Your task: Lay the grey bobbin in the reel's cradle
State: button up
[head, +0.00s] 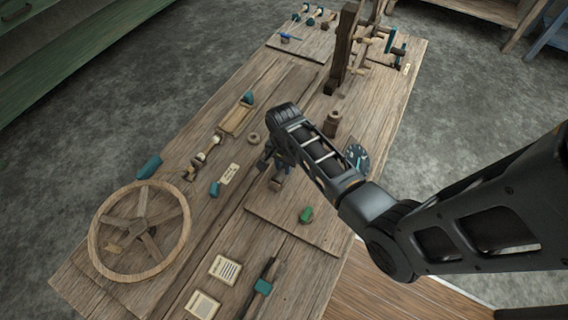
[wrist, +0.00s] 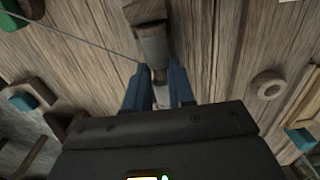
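My gripper (head: 272,163) is low over the middle of the table, pointing down, partly hidden by my own arm in the head view. In the wrist view its two blue fingers (wrist: 159,88) stand apart with a narrow gap. A small pale piece (wrist: 160,76) shows in that gap, at the end of a grey-brown wooden part (wrist: 152,42). I cannot tell whether the fingers touch it, or whether it is the grey bobbin or part of the reel. No bobbin is plainly grey in the head view, and I cannot make out the cradle.
A spoked wooden wheel (head: 182,232) lies at the near left of the table. A ring (head: 254,138), a small wooden tray (head: 228,123), a green piece (head: 306,214) and a brown spool-shaped post (head: 332,124) surround the gripper. A tall wooden frame (head: 342,50) stands at the back.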

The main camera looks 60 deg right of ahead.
jog(key=o, duration=0.5)
jog(key=shift+c, duration=0.2)
jog(key=shift+r+p, duration=0.3)
jog(key=shift+r, duration=3.6)
jog(key=shift+s, duration=0.1)
